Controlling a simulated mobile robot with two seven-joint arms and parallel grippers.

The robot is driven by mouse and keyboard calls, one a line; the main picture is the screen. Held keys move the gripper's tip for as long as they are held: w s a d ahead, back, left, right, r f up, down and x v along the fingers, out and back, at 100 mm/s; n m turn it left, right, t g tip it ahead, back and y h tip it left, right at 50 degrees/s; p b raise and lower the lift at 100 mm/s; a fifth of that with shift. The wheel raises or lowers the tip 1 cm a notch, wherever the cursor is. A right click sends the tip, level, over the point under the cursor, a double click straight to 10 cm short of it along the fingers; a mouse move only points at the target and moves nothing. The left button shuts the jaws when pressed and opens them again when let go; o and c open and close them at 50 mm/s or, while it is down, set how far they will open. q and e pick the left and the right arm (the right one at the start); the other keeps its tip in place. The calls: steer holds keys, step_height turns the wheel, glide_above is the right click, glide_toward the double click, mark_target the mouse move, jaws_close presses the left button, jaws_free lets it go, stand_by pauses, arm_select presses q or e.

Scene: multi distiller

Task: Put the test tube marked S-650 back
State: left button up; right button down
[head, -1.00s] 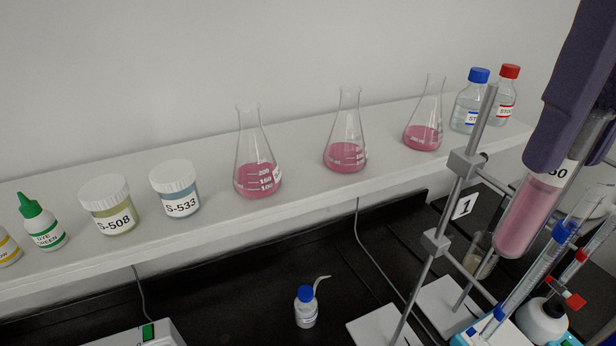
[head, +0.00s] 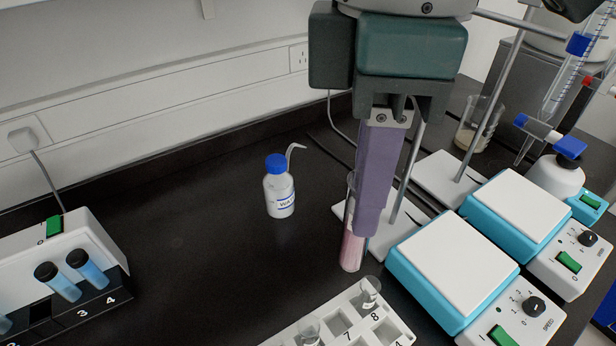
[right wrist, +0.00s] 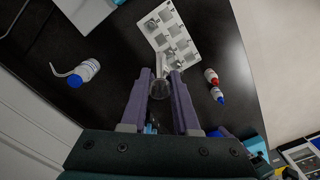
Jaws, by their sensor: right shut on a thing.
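My right gripper (head: 362,225) points down above the bench, shut on a glass test tube (head: 351,252) with pink liquid. The tube hangs upright; its label cannot be read now. In the right wrist view the tube's round end (right wrist: 160,90) sits between the two purple fingers of the right gripper (right wrist: 164,84). A white rack (head: 292,337) with numbered square slots is on the bench, below and in front of the tube. Slots 7 and 8 are marked, and clear glass tubes stand in some slots. The tube appears apart from the rack. My left gripper is out of view.
A water bottle (head: 280,190) stands behind left. Two stirrer hotplates (head: 455,262) and stand bases are on the right. A white device (head: 62,258) with blue tubes is at the left. Bench between it and the rack is clear.

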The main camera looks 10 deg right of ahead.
step_height(320, 180, down, 4)
steer(key=shift+s+a+r+b, duration=0.1)
steer(key=shift+b, duration=0.75)
step_height(320, 180, down, 17)
steer(key=b, duration=0.2)
steer(key=shift+r, duration=0.15)
steer(key=c, duration=0.7)
jaws_free()
steer(key=shift+o, duration=0.2)
